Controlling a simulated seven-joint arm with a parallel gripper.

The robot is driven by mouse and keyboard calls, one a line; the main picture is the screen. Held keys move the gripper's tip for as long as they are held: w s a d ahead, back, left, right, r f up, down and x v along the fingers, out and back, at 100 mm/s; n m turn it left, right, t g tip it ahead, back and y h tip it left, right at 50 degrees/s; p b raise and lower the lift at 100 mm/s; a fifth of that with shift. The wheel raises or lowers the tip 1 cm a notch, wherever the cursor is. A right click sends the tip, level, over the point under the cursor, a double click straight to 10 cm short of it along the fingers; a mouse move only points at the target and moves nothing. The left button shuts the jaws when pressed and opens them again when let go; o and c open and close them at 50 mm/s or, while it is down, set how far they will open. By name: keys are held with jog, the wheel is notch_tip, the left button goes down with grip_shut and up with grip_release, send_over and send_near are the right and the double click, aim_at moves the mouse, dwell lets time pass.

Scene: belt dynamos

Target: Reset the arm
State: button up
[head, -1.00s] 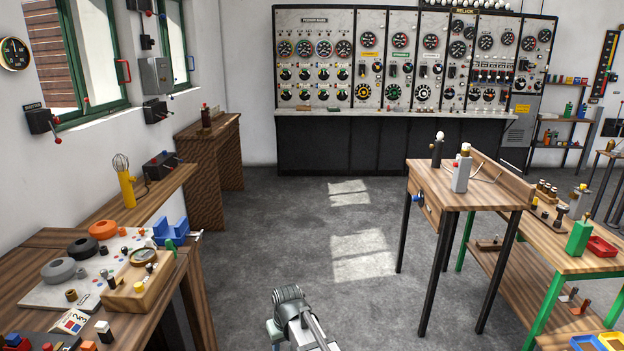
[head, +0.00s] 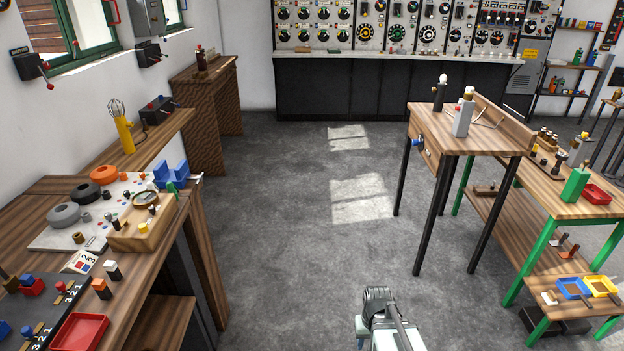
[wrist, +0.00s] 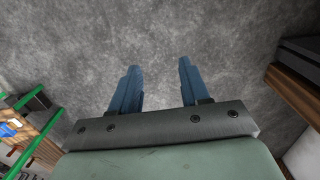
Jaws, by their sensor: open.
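My gripper shows in the wrist view (wrist: 160,90), with two blue fingers spread apart and nothing between them. It hangs over bare grey concrete floor (wrist: 160,40). In the head view my arm shows at the bottom, right of centre, over the open floor between the left workbench (head: 150,205) and the tall wooden table (head: 470,140). The fingers are hidden in the head view. The gripper touches nothing that I can see.
The left bench holds coloured rings, a blue cradle (head: 171,173) and a red tray (head: 80,332). Green-legged shelving (head: 543,250) stands at the right with small trays. A dynamo control panel (head: 400,30) lines the back wall. The central floor is clear.

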jog(key=s+f+g, duration=0.3)
jog(key=s+f, duration=0.6)
jog(key=s, duration=0.5)
jog(key=s+f+g, duration=0.3)
jog(key=s+f, duration=0.6)
jog(key=s, duration=0.4)
jog(key=shift+s, duration=0.35)
jog(key=shift+w, duration=0.1)
